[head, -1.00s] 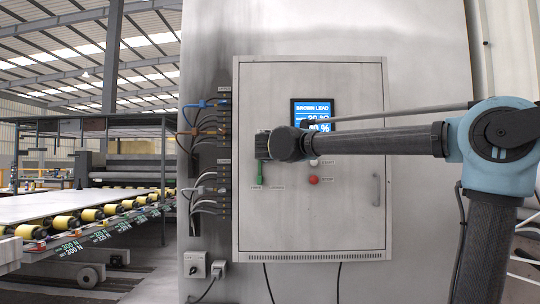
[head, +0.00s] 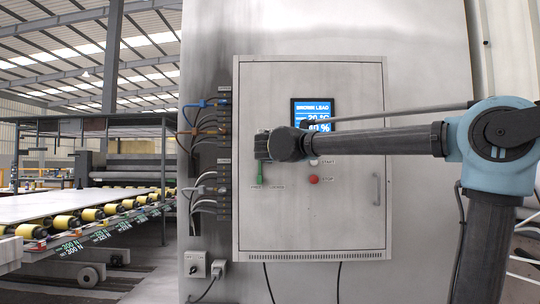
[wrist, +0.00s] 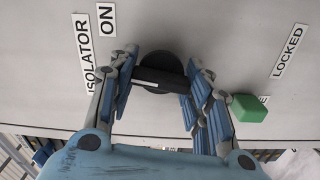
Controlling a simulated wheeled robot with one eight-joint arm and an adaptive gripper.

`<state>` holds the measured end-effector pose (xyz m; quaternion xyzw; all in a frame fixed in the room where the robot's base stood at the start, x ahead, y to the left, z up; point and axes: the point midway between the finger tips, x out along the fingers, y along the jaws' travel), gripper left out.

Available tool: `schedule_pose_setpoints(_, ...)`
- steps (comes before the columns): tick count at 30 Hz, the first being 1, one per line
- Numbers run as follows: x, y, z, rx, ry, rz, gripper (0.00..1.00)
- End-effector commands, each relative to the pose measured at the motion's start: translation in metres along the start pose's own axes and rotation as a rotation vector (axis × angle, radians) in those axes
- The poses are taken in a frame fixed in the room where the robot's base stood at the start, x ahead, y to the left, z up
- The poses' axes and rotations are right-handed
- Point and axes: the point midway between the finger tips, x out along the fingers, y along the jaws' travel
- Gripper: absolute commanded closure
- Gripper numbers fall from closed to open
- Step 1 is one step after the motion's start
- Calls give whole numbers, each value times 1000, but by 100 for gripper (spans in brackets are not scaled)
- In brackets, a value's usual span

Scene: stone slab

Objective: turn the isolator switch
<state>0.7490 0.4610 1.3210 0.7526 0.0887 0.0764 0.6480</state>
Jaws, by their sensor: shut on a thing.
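The isolator switch (wrist: 160,84) is a round black knob with a black bar handle across it, marked by a white line at its left end. In the head view my gripper (head: 263,145) is at the left part of the grey cabinet door and hides the switch.
A green lever (head: 260,172) hangs just below my gripper, above FREE and LOCKED labels; its green end (wrist: 249,108) is close to the right finger. A screen (head: 313,115), red stop button (head: 314,180) and door handle (head: 376,189) are farther right. Cables and terminals (head: 224,150) line the left edge.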

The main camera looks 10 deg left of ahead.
Motion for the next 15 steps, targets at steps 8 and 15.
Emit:
schedule_pose_setpoints(8, 0, -2, 0, -261, 1, -1, 79)
schedule_pose_setpoints(15, 0, -4, 0, -483, 2, -1, 79)
